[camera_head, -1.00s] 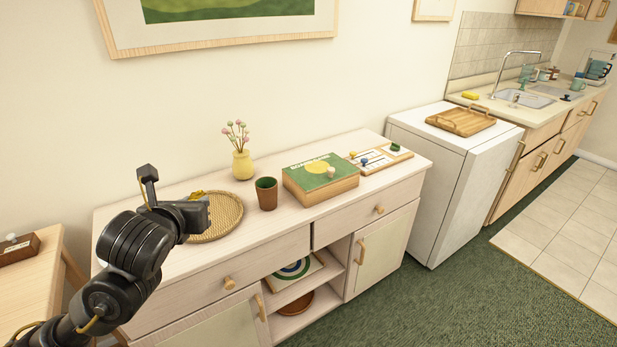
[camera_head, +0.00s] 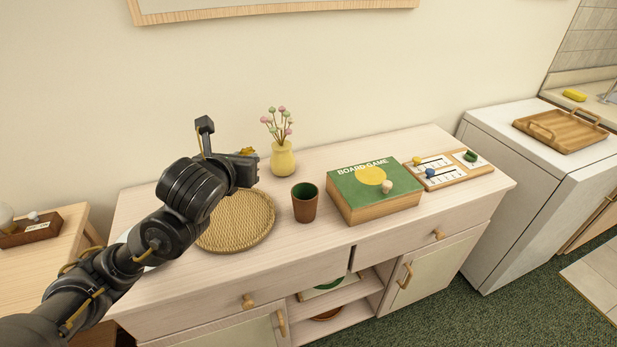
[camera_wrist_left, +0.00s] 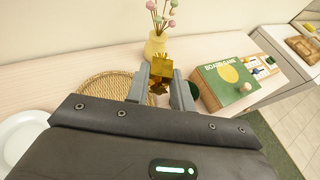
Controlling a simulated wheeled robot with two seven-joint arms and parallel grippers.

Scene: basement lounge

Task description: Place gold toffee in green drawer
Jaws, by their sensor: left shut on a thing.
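The gold toffee (camera_wrist_left: 161,71) is between the two grey fingers of my left gripper (camera_wrist_left: 160,90) in the wrist view. In the head view a bit of the toffee (camera_head: 248,152) shows beyond my left gripper (camera_head: 246,165), which is above the sideboard's back left part, near the yellow vase. The sideboard has two pale wood drawers in front, a left drawer (camera_head: 215,300) and a right drawer (camera_head: 410,246), both shut, with round knobs. No green drawer can be made out. My right gripper is not in view.
A woven tray (camera_head: 245,222), a yellow vase (camera_head: 284,160), a brown cup (camera_head: 304,204), a green board game box (camera_head: 355,180) and a scoring board (camera_head: 445,170) stand on the sideboard (camera_head: 330,245). A white appliance (camera_head: 520,195) stands to the right.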

